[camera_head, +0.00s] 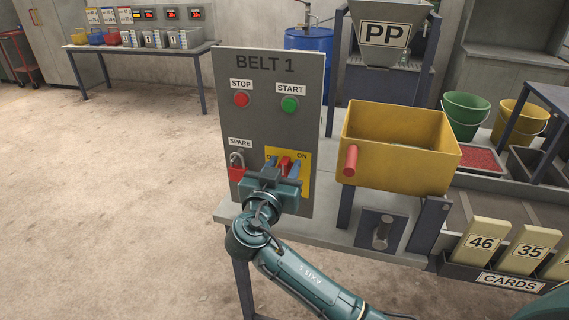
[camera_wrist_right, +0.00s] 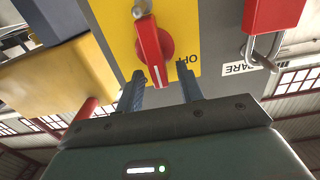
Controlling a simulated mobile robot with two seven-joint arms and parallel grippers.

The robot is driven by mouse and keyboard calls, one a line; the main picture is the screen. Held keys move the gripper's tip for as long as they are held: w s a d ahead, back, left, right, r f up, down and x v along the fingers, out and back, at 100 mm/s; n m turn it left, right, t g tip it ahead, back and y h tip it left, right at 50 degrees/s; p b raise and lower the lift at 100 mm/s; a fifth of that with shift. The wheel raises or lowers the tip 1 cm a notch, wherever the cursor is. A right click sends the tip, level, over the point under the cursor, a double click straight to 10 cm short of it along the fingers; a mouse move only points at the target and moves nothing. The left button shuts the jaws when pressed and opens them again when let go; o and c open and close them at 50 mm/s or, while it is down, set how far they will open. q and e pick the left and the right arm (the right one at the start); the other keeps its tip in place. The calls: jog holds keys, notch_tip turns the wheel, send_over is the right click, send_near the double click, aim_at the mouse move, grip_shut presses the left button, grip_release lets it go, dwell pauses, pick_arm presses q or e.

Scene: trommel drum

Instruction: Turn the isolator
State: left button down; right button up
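The isolator is a red handle (camera_head: 285,163) on a yellow plate (camera_head: 304,182) low on the grey BELT 1 panel (camera_head: 263,130). ON is printed at the plate's upper right; the label at the upper left is partly hidden. My right gripper (camera_head: 282,171) is in front of the plate. In the right wrist view, which looks upside down, the red handle (camera_wrist_right: 152,52) reaches between two spread blue-grey fingers (camera_wrist_right: 160,88). Gaps show beside the handle, and OFF is readable right of it. My left gripper is not in view.
A red padlock (camera_head: 236,170) hangs under SPARE, just left of the plate. Red STOP (camera_head: 241,99) and green START (camera_head: 289,104) buttons are above. A yellow bin (camera_head: 395,175) with a red grip stands close right of the panel. The floor at left is clear.

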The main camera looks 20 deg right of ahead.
jog(key=shift+c, duration=0.6)
grip_shut()
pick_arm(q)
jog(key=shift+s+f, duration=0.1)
